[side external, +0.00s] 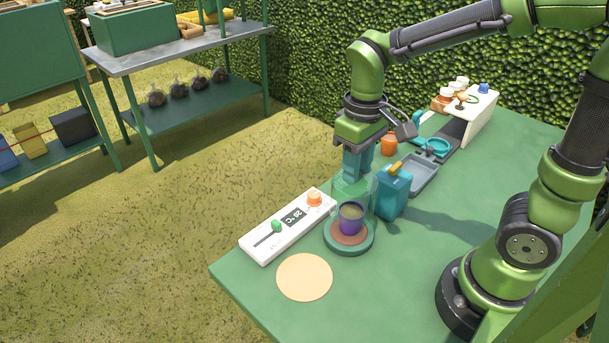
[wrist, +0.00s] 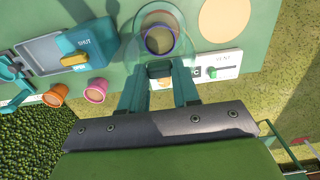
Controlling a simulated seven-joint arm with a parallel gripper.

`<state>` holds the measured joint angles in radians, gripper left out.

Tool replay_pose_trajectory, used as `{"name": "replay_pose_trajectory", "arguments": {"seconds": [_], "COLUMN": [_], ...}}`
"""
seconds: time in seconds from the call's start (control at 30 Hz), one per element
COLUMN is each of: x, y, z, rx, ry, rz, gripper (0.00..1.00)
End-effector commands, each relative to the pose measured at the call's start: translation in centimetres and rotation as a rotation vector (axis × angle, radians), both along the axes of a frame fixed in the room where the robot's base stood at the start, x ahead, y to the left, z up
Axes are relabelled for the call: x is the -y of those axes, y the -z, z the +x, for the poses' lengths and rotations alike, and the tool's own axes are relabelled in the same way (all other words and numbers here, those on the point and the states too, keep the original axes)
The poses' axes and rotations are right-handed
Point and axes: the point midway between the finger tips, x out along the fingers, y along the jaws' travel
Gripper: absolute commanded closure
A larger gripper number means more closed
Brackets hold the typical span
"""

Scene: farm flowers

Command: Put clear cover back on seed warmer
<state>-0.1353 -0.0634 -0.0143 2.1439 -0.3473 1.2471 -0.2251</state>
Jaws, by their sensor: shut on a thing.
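The seed warmer is a round teal base (side external: 350,248) with a brown plate, and a purple pot (side external: 351,217) of soil stands on it. The pot also shows in the wrist view (wrist: 159,40). The clear cover (side external: 371,199) is see-through and shows around and above the pot; its rim shows as a pale ring in the wrist view (wrist: 184,24). My gripper (side external: 354,180) is shut on the cover's top, above the warmer. I cannot tell whether the cover's lower rim touches the base.
A white control panel (side external: 265,238) with a slider and orange knob lies left of the warmer. A blue box (side external: 392,196) with a yellow-orange handle stands close on the right. A beige disc (side external: 305,277) lies in front. A grey tray (side external: 423,176) and orange pot (side external: 389,145) are behind.

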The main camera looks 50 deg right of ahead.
Motion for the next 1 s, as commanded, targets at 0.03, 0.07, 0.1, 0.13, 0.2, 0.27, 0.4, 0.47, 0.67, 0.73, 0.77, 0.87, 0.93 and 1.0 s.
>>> {"name": "replay_pose_trajectory", "arguments": {"seconds": [0.03,0.07,0.1,0.13,0.2,0.27,0.4,0.47,0.67,0.73,0.77,0.87,0.93,1.0], "x": [0.0,0.0,0.0,0.0,0.0,0.0,0.0,0.0,0.0,0.0,0.0,0.0,0.0,0.0], "y": [0.6,0.9,1.3,1.6,2.3,2.8,4.0,4.3,5.0,5.1,5.1,5.1,5.1,5.1], "z": [-0.1,-0.1,-0.1,-0.1,-0.1,-0.1,-0.1,-0.1,0.0,0.0,0.0,0.0,0.0,0.0], "rx": [-0.004,-0.004,-0.004,-0.003,-0.004,-0.004,-0.004,-0.003,0.000,0.000,0.000,0.000,0.000,0.000], "ry": [0.001,0.001,0.002,0.001,0.000,0.001,0.001,0.000,0.001,0.002,0.002,0.002,0.002,0.001], "rz": [0.000,0.000,0.001,0.001,0.000,0.000,0.000,0.000,0.000,0.001,0.001,0.001,0.001,0.001], "gripper": [1.00,1.00,1.00,1.00,1.00,1.00,1.00,1.00,1.00,1.00,1.00,1.00,1.00,1.00]}}
